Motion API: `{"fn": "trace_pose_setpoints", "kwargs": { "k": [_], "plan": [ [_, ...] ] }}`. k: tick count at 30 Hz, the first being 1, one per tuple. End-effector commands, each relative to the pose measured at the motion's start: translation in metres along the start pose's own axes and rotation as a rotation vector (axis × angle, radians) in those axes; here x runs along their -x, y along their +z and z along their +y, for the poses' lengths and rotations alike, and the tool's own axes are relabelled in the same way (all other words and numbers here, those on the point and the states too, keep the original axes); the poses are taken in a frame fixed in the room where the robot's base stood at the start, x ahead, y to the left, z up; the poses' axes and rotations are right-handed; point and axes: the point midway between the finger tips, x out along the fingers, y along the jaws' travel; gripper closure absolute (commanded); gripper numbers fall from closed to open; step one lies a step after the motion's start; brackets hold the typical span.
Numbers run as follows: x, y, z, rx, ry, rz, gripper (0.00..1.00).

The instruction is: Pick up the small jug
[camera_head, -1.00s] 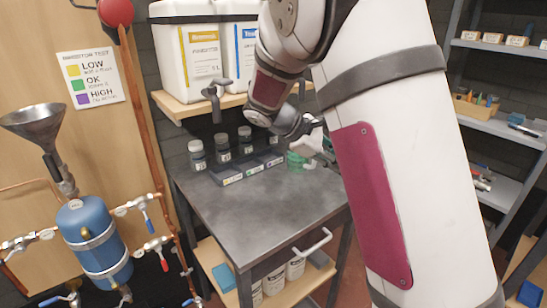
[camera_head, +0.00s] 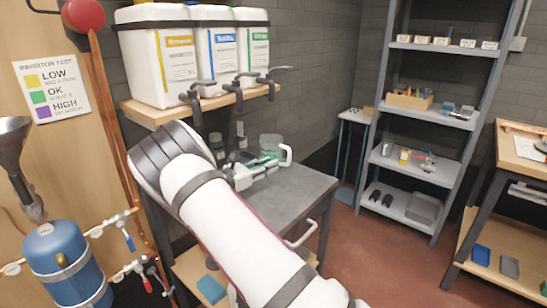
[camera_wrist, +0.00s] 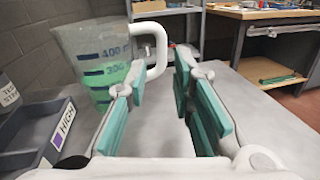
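The small jug (camera_head: 270,143) is clear, with green liquid low inside and a white handle, and stands on the dark grey bench top. In the wrist view the jug (camera_wrist: 98,62) is at the upper left, with blue level marks. Its white handle (camera_wrist: 160,50) sticks out to the right, in line with the gap between my fingers. My gripper (camera_wrist: 160,75) is open, with teal pads on both sides of an empty gap. In the head view my gripper (camera_head: 262,168) is just in front of the jug and partly overlaps it. I cannot tell whether a finger touches the handle.
A grey tray (camera_wrist: 38,125) with a HIGH label lies left of the jug. Dark bottles (camera_head: 216,142) stand behind my arm. A wooden shelf (camera_head: 160,112) with white containers and taps hangs above. The bench top (camera_head: 300,185) is clear at the right.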

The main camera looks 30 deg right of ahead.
Motion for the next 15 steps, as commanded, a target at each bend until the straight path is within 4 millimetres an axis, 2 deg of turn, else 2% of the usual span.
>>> {"fn": "trace_pose_setpoints", "kwargs": {
  "k": [3, 6, 15],
  "plan": [
    [-0.023, 0.000, -0.001, -0.001, -0.004, 0.000, 0.78],
    [-0.036, -0.001, -0.001, -0.001, -0.002, 0.001, 0.78],
    [-0.053, -0.002, -0.001, -0.001, -0.002, 0.001, 0.78]
  ]
}}
